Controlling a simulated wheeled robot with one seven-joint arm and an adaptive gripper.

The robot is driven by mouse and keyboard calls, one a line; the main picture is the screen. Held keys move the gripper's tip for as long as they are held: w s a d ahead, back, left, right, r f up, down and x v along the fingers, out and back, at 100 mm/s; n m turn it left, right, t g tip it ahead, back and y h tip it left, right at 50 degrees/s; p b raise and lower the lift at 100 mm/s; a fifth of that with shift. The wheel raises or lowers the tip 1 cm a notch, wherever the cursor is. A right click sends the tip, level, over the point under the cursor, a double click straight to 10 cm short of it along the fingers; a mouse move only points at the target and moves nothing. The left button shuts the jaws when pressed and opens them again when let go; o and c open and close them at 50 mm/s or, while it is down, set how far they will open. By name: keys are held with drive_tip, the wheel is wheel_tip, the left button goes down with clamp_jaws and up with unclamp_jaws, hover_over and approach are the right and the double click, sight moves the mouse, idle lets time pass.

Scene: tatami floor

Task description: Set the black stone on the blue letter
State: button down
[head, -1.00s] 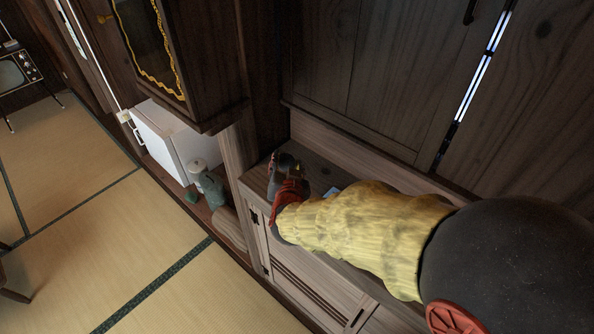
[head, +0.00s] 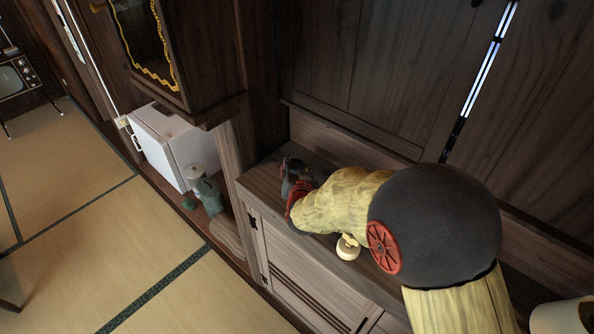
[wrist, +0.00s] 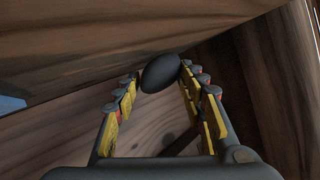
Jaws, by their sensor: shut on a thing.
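The black stone (wrist: 160,73) is a smooth dark oval between the fingertips of my gripper (wrist: 158,82) in the wrist view. My gripper is shut on it and holds it above a wooden surface. A pale blue patch (wrist: 10,105), likely the blue letter, shows at the left edge of the wrist view, apart from the stone. In the head view my gripper (head: 293,178) is over the left end of the low wooden cabinet top (head: 262,180). My arm hides the letter there, and I cannot make out the stone.
A small cream round object (head: 347,248) stands on the cabinet top beside my arm. A tall dark cabinet (head: 220,60) stands at the left end. A white box (head: 180,145) and a grey-green figure (head: 207,190) are lower left. The tatami (head: 130,240) is open.

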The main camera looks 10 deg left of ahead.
drive_tip(key=c, duration=1.1)
unclamp_jaws()
drive_tip(key=shift+c, duration=0.2)
drive_tip(key=shift+o, duration=0.4)
drive_tip(key=shift+f, duration=0.1)
drive_tip(key=shift+f, duration=0.25)
drive_tip(key=p+v, duration=0.1)
drive_tip(key=v, duration=0.3)
drive_tip(key=r+p+v, duration=0.1)
drive_tip(key=v, duration=0.3)
drive_tip(key=shift+w+d, duration=0.25)
